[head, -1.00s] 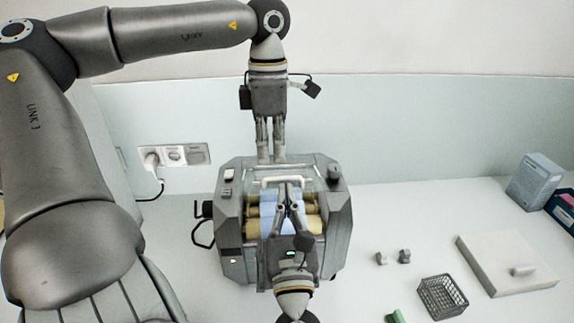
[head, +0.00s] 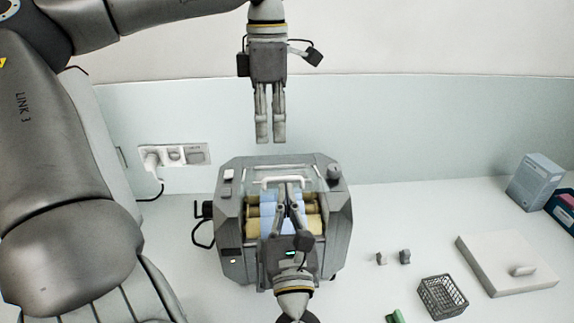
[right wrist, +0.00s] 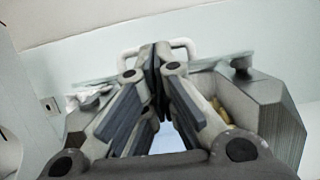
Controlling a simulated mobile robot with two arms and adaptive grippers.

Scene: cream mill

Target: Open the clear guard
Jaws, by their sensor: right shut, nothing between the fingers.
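The grey mill (head: 232,200) stands on the counter with cream rollers (head: 313,222) inside. Its clear guard (head: 312,174) is at the top, with a white bar handle (head: 268,181). The pane is faint, and I cannot tell its exact tilt. My right gripper (head: 288,186) is shut and empty, its fingertips close to the handle. In the right wrist view the shut fingertips (right wrist: 158,48) overlap the middle of the handle (right wrist: 128,56); contact is unclear. My left gripper (head: 270,140) hangs behind and above the mill, fingers pointing down, a narrow empty gap between them.
A wall socket with a plug (head: 152,158) is left of the mill. To the right are small grey pieces (head: 404,257), a wire basket (head: 443,297), a white slab (head: 505,263), a green item (head: 396,317) and boxes (head: 536,182). The counter just right of the mill is clear.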

